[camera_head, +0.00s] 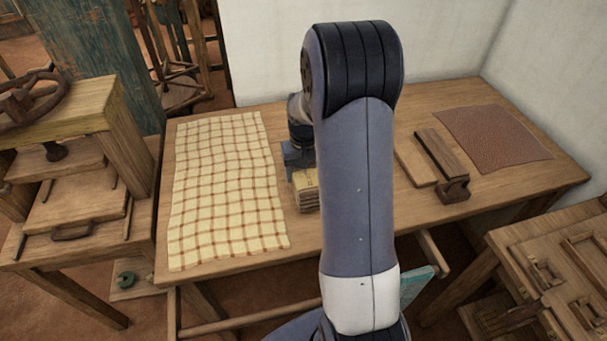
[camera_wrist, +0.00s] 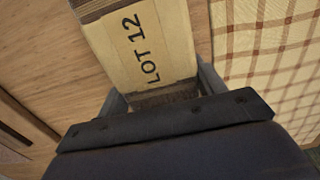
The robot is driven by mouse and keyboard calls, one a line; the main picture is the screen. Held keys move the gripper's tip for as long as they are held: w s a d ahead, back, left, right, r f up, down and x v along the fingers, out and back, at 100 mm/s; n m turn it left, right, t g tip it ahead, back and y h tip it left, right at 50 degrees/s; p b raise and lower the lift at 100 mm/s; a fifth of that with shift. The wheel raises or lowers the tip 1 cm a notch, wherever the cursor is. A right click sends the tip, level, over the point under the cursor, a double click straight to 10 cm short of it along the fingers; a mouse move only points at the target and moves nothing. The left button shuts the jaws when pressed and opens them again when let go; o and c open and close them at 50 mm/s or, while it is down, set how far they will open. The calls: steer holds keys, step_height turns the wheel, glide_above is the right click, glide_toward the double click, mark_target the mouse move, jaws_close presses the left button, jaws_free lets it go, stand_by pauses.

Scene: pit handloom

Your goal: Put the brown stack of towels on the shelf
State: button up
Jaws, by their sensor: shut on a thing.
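A small folded stack of towels (camera_head: 306,197) with tan and brown layers is at the middle of the table, partly hidden behind my arm. In the wrist view its top (camera_wrist: 145,45) shows a tan band printed "LOT 12", with brown at the edges. My gripper (camera_head: 298,160) points down at the stack. In the wrist view its two fingers (camera_wrist: 162,92) are shut on the near end of the stack, one on each side. I cannot tell whether the stack rests on the table or is slightly above it. No shelf can be clearly made out.
A checked cloth (camera_head: 226,190) lies left of the stack on the wooden table (camera_head: 335,235). Wooden blocks (camera_head: 442,165) and a reddish-brown mat (camera_head: 492,135) lie to the right. A wooden press (camera_head: 75,180) stands left, another wooden bench (camera_head: 545,250) at lower right. White walls close off the back.

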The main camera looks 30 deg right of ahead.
steer(key=shift+f, duration=0.85)
steer(key=shift+f, duration=0.15)
steer(key=o, duration=1.1)
steer(key=shift+c, duration=0.2)
